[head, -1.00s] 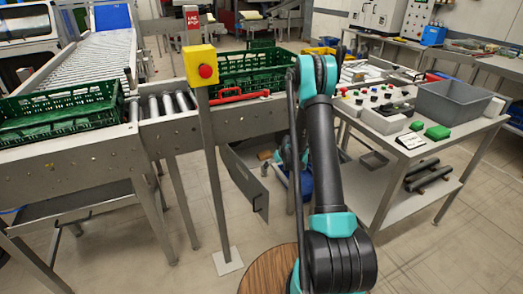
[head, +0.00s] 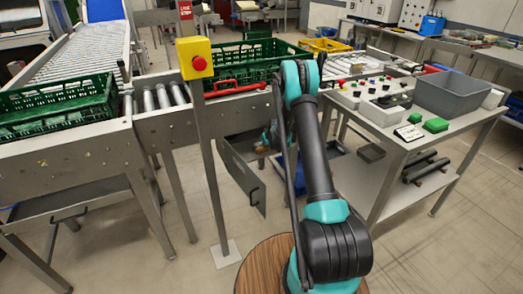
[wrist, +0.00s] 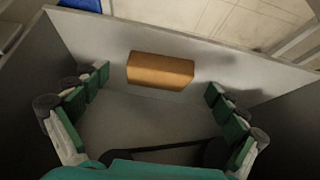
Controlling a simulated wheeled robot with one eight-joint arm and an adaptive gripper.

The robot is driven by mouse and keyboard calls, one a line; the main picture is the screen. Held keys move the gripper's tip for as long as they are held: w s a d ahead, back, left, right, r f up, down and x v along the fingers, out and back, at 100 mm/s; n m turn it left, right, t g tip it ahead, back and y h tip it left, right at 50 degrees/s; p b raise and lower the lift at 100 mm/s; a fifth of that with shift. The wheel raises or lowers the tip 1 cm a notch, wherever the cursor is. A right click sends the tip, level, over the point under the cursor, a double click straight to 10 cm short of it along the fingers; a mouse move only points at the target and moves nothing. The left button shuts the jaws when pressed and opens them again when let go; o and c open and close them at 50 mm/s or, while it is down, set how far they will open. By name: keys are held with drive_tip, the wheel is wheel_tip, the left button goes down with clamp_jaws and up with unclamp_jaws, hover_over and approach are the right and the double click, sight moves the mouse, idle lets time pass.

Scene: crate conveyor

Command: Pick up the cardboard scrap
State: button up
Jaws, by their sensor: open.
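The cardboard scrap (wrist: 160,71) is a brown-orange block in the wrist view. It lies on the grey floor of a bin or recess with raised walls, close to the far wall. My gripper (wrist: 156,88) is open and empty, its green-padded fingers spread to the left and right of the scrap. The scrap appears apart from both fingers; the height gap is hard to judge. In the head view my arm reaches down behind the hanging grey panel (head: 243,178), and the fingers and scrap are mostly hidden.
Bin walls (wrist: 230,55) stand close around the fingers. A yellow stop-button box (head: 195,58) on a post stands left of my arm. Green crates (head: 60,108) sit on the conveyor. A grey tub (head: 458,95) stands on the cart to the right.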

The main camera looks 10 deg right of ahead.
drive_tip(key=shift+w+a, duration=0.25)
drive_tip(key=shift+w, duration=0.55)
drive_tip(key=shift+w+a+f, duration=0.15)
drive_tip(key=shift+w+f, duration=0.3)
drive_tip(key=shift+f, duration=0.05)
drive_tip(key=c, duration=1)
drive_tip(key=shift+o, duration=0.2)
drive_tip(key=shift+r, duration=0.2)
